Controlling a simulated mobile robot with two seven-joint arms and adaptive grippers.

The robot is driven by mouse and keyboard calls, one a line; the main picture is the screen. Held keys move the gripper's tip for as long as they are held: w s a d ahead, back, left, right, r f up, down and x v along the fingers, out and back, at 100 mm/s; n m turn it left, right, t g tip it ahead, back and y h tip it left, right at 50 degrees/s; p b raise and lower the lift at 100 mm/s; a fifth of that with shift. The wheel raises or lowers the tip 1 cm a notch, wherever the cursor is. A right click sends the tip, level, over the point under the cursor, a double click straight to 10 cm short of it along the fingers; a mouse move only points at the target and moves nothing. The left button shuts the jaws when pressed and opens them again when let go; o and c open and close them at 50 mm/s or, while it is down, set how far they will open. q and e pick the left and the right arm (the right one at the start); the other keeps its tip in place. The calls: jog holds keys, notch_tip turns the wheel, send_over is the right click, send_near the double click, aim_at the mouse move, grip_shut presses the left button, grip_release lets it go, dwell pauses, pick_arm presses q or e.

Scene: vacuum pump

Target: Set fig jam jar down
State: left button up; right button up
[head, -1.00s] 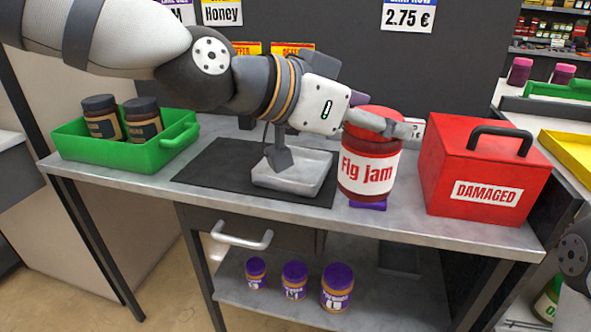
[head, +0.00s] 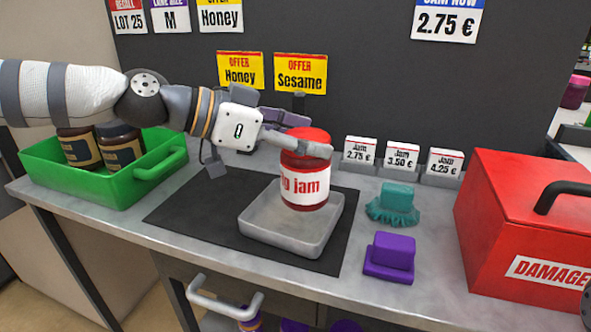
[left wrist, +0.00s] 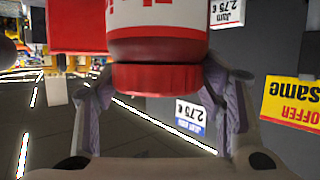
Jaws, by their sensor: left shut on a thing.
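The fig jam jar (head: 305,185) has a red lid and a white label with red letters. My left gripper (head: 300,143) is shut on it near the lid. The jar is upright over the grey metal tray (head: 270,240), which lies on a black mat (head: 180,210). I cannot tell whether its base touches the tray. In the left wrist view the jar (left wrist: 155,50) appears upside down between the two fingers (left wrist: 160,95).
A green crate (head: 150,175) with dark jars stands left. A purple block (head: 392,250) and a teal brush-like thing (head: 395,203) lie right of the tray. The red DAMAGED box (head: 520,225) stands far right. Small price cards (head: 400,157) line the back.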

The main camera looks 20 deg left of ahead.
pick_arm(q)
jog(key=shift+w+a+f, duration=0.3)
jog(key=shift+a+f, duration=0.35)
jog(key=shift+f, duration=0.2)
jog(key=f, duration=0.2)
jog(key=f+b, duration=0.1)
jog(key=f, duration=0.1)
jog(key=shift+w+a, duration=0.15)
jog(key=shift+a, duration=0.2)
jog(key=shift+r, duration=0.15)
pick_arm(e)
jog(key=shift+s+f, duration=0.7)
jog(key=shift+f, duration=0.05)
pick_arm(q)
jog(key=o, duration=2)
